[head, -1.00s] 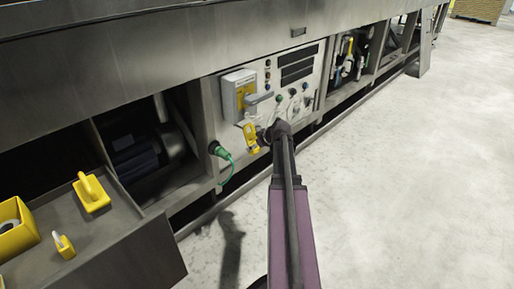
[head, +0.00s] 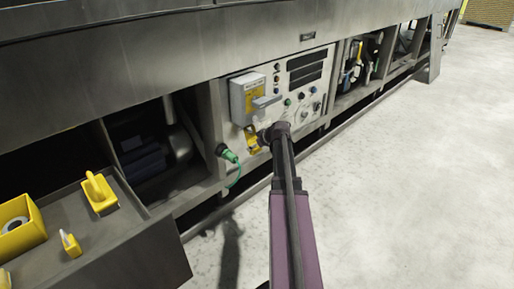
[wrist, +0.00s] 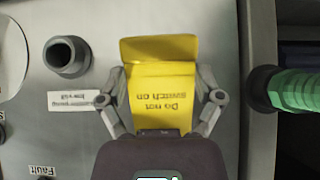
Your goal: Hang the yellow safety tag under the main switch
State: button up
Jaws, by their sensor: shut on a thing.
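The main switch is a grey box with a yellow plate and a grey lever (head: 248,98) on the control panel in the head view. The yellow safety tag (head: 253,139) is just below it, close to the panel face. In the wrist view the tag (wrist: 162,90) shows upside-down "Do not switch on" lettering. My gripper (head: 266,136) is shut on the tag, with a finger on each side of it in the wrist view (wrist: 165,106). The tag's lower part in the wrist view is hidden behind my gripper's body. I cannot tell whether the tag touches a hook.
A green plug (head: 228,154) with a cable sits left of the tag, and also shows at the wrist view's right (wrist: 292,90). A dark round socket (wrist: 68,55) protrudes from the panel. A tray (head: 130,238) with yellow items is at lower left. The floor right is clear.

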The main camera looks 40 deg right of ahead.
jog(key=shift+w+f+b, duration=0.4)
jog(key=shift+f, duration=0.15)
dwell(0.5)
jog(key=o, duration=0.7)
jog(key=shift+r, duration=0.1)
